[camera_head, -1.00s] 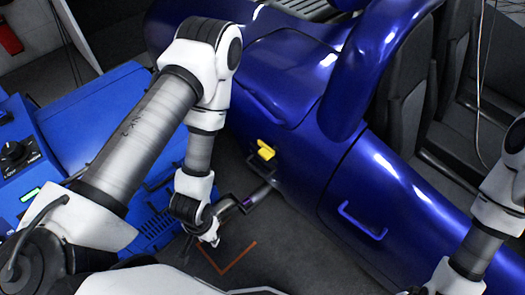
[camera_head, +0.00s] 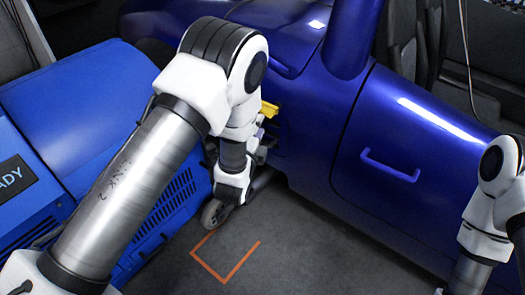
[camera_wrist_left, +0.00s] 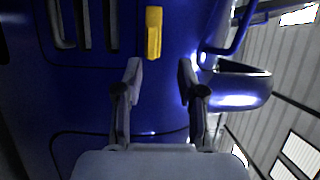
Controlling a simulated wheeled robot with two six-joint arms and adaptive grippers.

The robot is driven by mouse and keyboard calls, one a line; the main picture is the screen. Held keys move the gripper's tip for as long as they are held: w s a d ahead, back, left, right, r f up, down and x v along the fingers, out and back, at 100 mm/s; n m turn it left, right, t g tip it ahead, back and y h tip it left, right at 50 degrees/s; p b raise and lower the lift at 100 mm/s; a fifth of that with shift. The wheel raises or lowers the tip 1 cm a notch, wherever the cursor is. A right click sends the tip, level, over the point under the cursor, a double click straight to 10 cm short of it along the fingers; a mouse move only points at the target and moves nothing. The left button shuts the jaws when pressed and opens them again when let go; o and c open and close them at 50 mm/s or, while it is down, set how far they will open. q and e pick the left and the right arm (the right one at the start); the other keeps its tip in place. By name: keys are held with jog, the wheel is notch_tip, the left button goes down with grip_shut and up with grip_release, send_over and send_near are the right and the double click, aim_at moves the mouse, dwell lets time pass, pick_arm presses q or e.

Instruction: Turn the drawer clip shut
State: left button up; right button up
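A small yellow clip (camera_head: 269,109) sits on the side of the dark blue car body, partly hidden behind my left arm in the head view. In the left wrist view the yellow clip (camera_wrist_left: 154,32) is a narrow upright bar on the blue panel, just beyond the fingertips. My left gripper (camera_wrist_left: 161,72) is open and empty, its two fingers spread, and appears apart from the clip. In the head view the left gripper (camera_head: 262,142) is small and partly hidden, close to the car side below the clip. My right gripper is out of view.
The blue car body (camera_head: 330,150) with a blue door handle (camera_head: 390,165) fills the right. A blue machine (camera_head: 80,110) stands at the left. An orange corner mark (camera_head: 222,280) lies on clear dark floor. Dark slots (camera_wrist_left: 85,25) lie left of the clip.

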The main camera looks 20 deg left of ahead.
aim_at(267, 116)
pick_arm(q)
jog(key=shift+w+d+f+b, duration=0.2)
jog(key=shift+w+f+b, duration=0.1)
jog(key=shift+w+f, duration=0.15)
jog(key=shift+w+d+f+b, duration=0.15)
jog(key=shift+w+f+b, duration=0.15)
jog(key=shift+w, duration=0.25)
jog(key=w+b, duration=0.1)
jog(key=w, duration=0.4)
jog(key=shift+w+a, duration=0.15)
jog(key=shift+w, duration=0.75)
grip_shut()
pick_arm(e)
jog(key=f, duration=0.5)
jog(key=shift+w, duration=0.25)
